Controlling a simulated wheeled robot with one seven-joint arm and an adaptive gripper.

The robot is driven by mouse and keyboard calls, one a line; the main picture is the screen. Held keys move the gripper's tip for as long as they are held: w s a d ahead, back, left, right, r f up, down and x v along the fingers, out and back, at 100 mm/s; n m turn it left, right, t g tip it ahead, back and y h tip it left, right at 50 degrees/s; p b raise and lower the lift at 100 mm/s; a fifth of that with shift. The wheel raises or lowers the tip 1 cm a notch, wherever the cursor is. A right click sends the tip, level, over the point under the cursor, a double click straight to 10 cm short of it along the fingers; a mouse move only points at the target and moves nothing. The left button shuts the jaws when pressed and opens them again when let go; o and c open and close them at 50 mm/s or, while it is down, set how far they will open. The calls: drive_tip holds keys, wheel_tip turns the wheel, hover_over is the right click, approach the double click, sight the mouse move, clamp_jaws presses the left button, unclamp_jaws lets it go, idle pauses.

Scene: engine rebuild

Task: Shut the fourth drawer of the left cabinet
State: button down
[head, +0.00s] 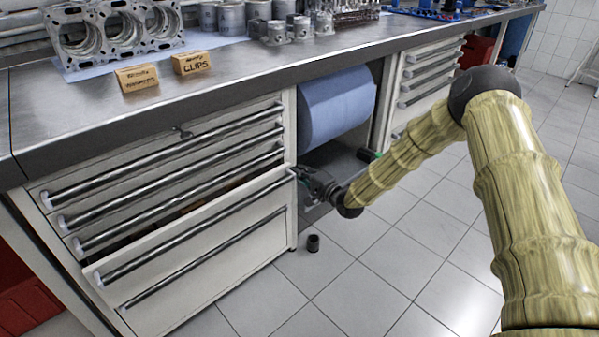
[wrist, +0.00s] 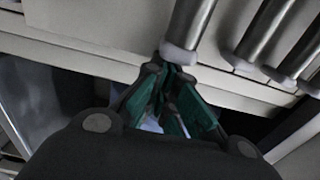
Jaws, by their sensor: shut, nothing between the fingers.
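The left cabinet (head: 278,235) has a stack of drawers with long bar handles. Its fourth drawer (head: 190,240) stands partly pulled out, with a dark gap showing behind its front. My gripper (head: 301,175) is at the right end of this drawer's front, close to the end of the bar handle. In the wrist view my gripper (wrist: 172,80) has its green-padded fingers together and empty, with the tips by a handle end (wrist: 180,55). I cannot tell whether they touch the drawer.
A blue paper roll (head: 338,105) sits in the open bay right of the cabinet. Floor before the drawers is clear.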

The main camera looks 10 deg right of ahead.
drive_tip(key=p+v, duration=0.3)
drive_tip(key=v, duration=1.1)
drive_tip(key=t+y+b, duration=0.1)
drive_tip(key=t+b, duration=0.1)
drive_tip(key=b, duration=0.7)
approach(269, 192)
drive_tip(key=b+x, duration=0.3)
drive_tip(key=x, duration=0.4)
drive_tip(key=shift+f+b, duration=0.15)
drive_tip(key=shift+b, duration=0.2)
drive_tip(key=shift+w, duration=0.1)
